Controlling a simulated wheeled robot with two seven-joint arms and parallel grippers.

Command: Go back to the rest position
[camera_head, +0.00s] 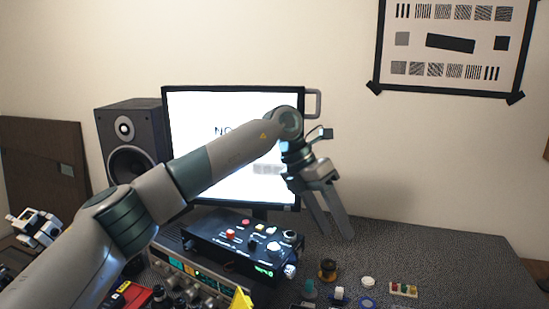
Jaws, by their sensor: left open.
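My left arm comes in from the lower left and reaches across the middle of the view. My left gripper (333,226) is open and empty, with its two long grey fingers pointing down over the dark table. It appears above and behind the small parts near the front, clear of them. My right gripper is out of view. No lens held by a gripper shows.
The dark speckled table (440,262) holds a black control box (215,243), an instrument with lit displays (180,265) and several small parts, including a black-and-amber cylinder (327,270). A monitor (195,120) and speaker (128,150) stand behind. The table's right side is mostly clear.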

